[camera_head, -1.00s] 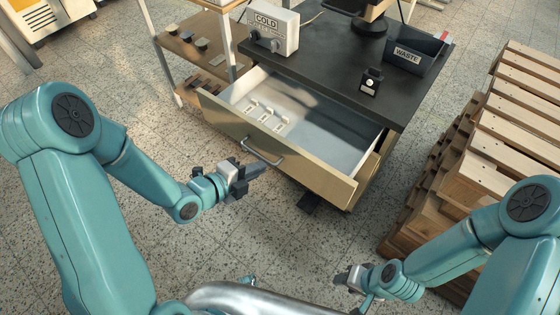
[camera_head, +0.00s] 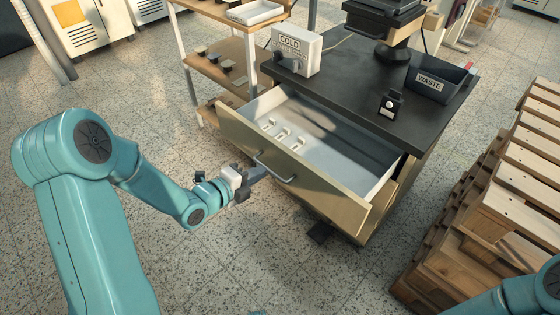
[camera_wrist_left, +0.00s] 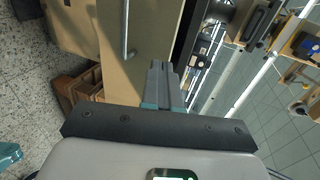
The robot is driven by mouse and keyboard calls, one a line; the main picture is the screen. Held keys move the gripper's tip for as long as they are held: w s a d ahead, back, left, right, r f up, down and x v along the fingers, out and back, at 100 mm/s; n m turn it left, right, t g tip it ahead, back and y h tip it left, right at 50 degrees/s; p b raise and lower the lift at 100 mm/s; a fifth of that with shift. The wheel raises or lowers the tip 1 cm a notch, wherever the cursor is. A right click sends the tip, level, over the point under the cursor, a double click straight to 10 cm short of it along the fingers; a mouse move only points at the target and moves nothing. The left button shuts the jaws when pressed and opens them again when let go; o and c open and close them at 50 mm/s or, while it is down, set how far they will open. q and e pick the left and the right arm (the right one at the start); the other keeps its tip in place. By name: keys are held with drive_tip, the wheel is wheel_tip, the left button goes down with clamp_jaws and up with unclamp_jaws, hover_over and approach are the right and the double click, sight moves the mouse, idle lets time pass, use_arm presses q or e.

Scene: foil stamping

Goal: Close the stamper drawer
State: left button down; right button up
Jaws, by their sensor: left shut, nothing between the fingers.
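The stamper drawer (camera_head: 325,200) stands pulled out from the dark-topped bench, its tan front facing me. Inside it lie several small pale pieces on the left. A metal bar handle (camera_head: 272,168) is on the drawer front, and it also shows in the left wrist view (camera_wrist_left: 128,32). My left gripper (camera_head: 262,172) is shut and empty, its tips close to the drawer front near the handle's left end. I cannot tell whether they touch it. In the left wrist view its fingers (camera_wrist_left: 160,72) lie together in front of the tan panel. My right gripper is out of view.
The bench top (camera_head: 355,75) carries a white COLD box (camera_head: 296,52), a WASTE bin (camera_head: 440,85), a small black device (camera_head: 391,104) and a dark machine (camera_head: 388,30). A shelf rack (camera_head: 225,52) stands left, wooden pallets (camera_head: 510,190) right.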

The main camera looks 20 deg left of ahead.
sight(288, 156)
use_arm(q)
drive_tip(key=x, duration=0.5)
drive_tip(key=r+x, duration=0.1)
drive_tip(key=x, duration=0.2)
drive_tip(key=shift+w+d, duration=0.25)
drive_tip(key=shift+w, duration=0.1)
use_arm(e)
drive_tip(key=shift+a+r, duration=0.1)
